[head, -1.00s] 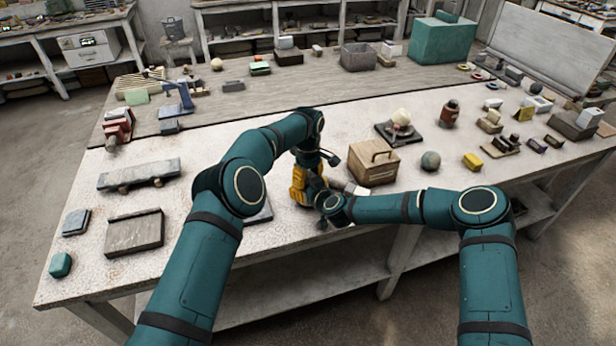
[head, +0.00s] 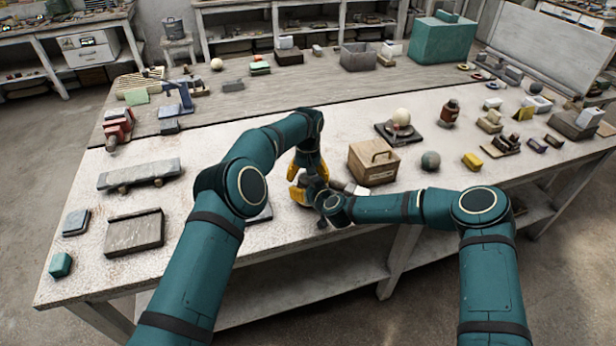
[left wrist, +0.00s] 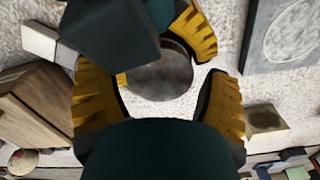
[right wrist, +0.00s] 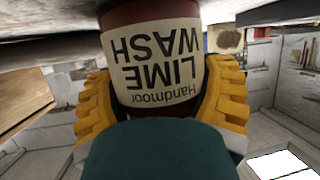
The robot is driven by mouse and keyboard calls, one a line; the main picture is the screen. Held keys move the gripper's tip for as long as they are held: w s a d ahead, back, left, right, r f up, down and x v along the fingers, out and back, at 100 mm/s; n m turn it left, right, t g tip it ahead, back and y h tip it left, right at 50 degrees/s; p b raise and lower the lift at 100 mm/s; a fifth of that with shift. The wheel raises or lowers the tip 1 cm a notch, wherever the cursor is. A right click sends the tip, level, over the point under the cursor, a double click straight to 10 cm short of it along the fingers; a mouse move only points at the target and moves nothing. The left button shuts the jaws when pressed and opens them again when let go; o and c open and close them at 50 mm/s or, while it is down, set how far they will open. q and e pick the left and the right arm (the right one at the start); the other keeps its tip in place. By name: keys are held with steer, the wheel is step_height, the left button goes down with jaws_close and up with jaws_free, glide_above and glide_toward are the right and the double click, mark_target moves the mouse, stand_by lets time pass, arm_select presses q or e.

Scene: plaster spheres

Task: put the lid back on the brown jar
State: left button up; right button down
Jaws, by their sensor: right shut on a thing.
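The brown jar (right wrist: 150,15), with a cream label reading "Handmoor LIME WASH" upside down in the right wrist view, is held between the fingers of my right gripper (right wrist: 160,72), shut on its side. In the left wrist view a round grey disc, which looks like the lid (left wrist: 160,78), is at the jar's top. My left gripper (left wrist: 152,72) is above it with its fingers apart on either side. In the head view both grippers meet near the table's front edge at my left gripper (head: 299,187); my arms hide the jar and lid there.
A wooden box with a handle (head: 373,163) stands close to the right of the grippers. A grey ball (head: 430,160) and another brown bottle (head: 449,113) are further right. A flat grey slab (left wrist: 257,40) lies on the other side. The table's front edge is near.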

arm_select(q)
steer(key=shift+r, duration=0.1)
steer(key=shift+r, duration=2.2)
steer(key=shift+o, duration=0.4)
steer(key=n, duration=0.2)
steer(key=r+n, duration=0.1)
steer(key=shift+r+n, duration=0.25)
steer(key=shift+n, duration=0.15)
steer(key=n, duration=0.1)
steer(key=r+n, duration=0.1)
steer(key=n, duration=0.3)
steer(key=shift+r, duration=0.4)
steer(key=shift+f, duration=4.05)
